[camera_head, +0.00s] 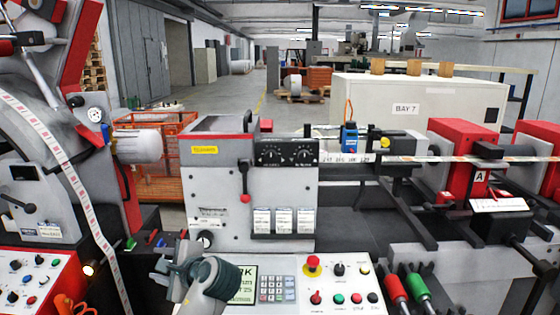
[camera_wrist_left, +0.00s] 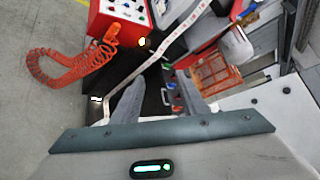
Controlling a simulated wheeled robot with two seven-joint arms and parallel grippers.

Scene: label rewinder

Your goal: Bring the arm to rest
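My left gripper (camera_head: 166,266) is in the lower left of the head view, in front of the machine and left of the control panel's screen. In the left wrist view the two grey fingers of this gripper (camera_wrist_left: 160,82) stand apart with a gap between them. Nothing is held in the gap; dark machine parts show behind it. My right gripper is in neither view.
The control panel (camera_head: 330,280) has a red stop button (camera_head: 313,265) and lies right of my left gripper. A printed label web (camera_head: 75,185) runs down at left. Red and green handles (camera_head: 405,290) stick out at right. A coiled orange cable (camera_wrist_left: 75,60) hangs near the red box.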

